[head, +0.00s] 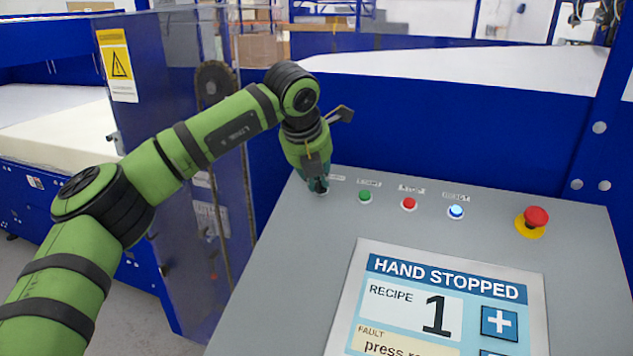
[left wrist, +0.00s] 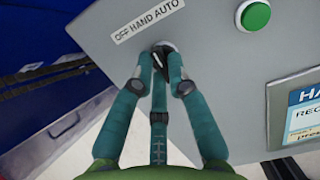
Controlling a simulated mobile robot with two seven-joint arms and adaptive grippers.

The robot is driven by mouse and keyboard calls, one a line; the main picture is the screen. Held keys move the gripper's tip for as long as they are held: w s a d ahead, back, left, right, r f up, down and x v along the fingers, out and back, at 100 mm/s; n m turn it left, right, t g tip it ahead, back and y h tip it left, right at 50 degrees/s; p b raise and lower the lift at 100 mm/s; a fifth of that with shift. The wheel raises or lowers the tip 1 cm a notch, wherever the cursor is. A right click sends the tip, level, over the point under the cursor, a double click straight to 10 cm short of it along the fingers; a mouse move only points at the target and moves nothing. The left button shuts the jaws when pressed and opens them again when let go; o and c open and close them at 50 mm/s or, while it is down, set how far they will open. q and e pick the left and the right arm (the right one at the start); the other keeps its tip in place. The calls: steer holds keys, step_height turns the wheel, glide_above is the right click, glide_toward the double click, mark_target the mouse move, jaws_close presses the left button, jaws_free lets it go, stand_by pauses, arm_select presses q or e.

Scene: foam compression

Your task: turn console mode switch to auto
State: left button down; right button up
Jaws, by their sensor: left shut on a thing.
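The mode switch (left wrist: 161,50) is a dark knob in a pale round collar on the grey console (head: 290,260), below a label (left wrist: 148,20) reading "OFF HAND AUTO". My left gripper (left wrist: 161,75) is at the switch, its teal fingers shut on the knob from both sides. In the head view my left gripper (head: 318,185) points down at the console's far left corner and mostly hides the switch. The knob's exact pointing direction is hard to tell. The console screen (head: 445,300) reads "HAND STOPPED", recipe 1. My right gripper is not in view.
Right of the switch are a green button (head: 365,195), a red button (head: 409,204), a lit blue button (head: 456,211) and a red emergency stop (head: 536,218) on a yellow base. A blue machine frame (head: 460,130) stands behind the console; a clear guard panel (head: 215,200) is at the left.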

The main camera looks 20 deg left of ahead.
arm_select(q)
steer(key=m, duration=0.3)
steer(key=shift+r+m, duration=0.1)
steer(key=shift+m, duration=0.3)
steer(key=m+h+p, duration=0.1)
steer(key=m, duration=0.3)
steer(key=shift+w+m+g+p, duration=0.15)
steer(key=shift+m+g+p, duration=0.15)
steer(key=shift+m+p, duration=0.1)
steer(key=c, duration=1.2)
jaws_free()
steer(key=v, duration=1.2)
